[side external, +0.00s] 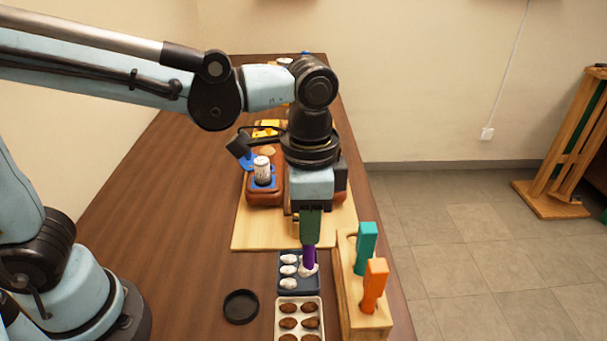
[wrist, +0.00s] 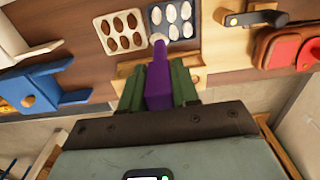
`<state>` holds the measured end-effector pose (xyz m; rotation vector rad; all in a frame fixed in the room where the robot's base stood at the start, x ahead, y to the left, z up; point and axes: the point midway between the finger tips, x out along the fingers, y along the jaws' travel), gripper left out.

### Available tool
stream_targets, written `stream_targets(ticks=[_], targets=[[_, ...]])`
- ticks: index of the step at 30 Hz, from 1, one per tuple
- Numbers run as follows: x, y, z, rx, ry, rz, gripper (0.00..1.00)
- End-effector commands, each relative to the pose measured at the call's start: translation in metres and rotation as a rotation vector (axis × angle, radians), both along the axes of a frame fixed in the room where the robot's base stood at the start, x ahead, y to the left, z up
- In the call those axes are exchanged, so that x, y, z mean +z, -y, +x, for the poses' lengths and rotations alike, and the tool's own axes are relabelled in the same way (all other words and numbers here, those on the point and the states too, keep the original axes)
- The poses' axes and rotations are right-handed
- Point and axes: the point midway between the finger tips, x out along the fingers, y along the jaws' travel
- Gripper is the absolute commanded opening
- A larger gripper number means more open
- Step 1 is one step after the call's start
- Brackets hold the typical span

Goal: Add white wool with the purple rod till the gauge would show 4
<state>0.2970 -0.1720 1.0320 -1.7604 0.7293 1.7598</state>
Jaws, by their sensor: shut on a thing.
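My gripper (side external: 311,228) is shut on the purple rod (side external: 309,258), which points down over the dark blue tray (side external: 285,256). A white wool tuft (side external: 309,271) is at the rod's tip; I cannot tell whether it is clear of the tray. More white tufts (side external: 289,271) lie in the tray's pockets. In the wrist view the rod (wrist: 158,82) sits between the green fingers, its whitish tip at the tray's near left corner. The red-brown saddle (side external: 262,196) stands on the pale board behind, partly hidden by my gripper. I cannot make out a gauge reading.
A cream tray (side external: 300,300) of brown tufts adjoins the blue one. A wooden rack (side external: 347,290) to the right holds a teal tool (side external: 366,247) and an orange tool (side external: 375,285). A black round dish (side external: 240,307) lies left. The table's left side is clear.

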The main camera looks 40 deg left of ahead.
Motion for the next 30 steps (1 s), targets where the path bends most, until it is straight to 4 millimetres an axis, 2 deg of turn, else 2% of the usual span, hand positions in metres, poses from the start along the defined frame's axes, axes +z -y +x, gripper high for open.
stream_targets(ticks=[15, 30], targets=[[0.030, 0.000, 0.000, 0.000, 0.000, 0.000, 0.08], [0.031, 0.000, 0.000, 0.000, 0.000, 0.000, 0.08]])
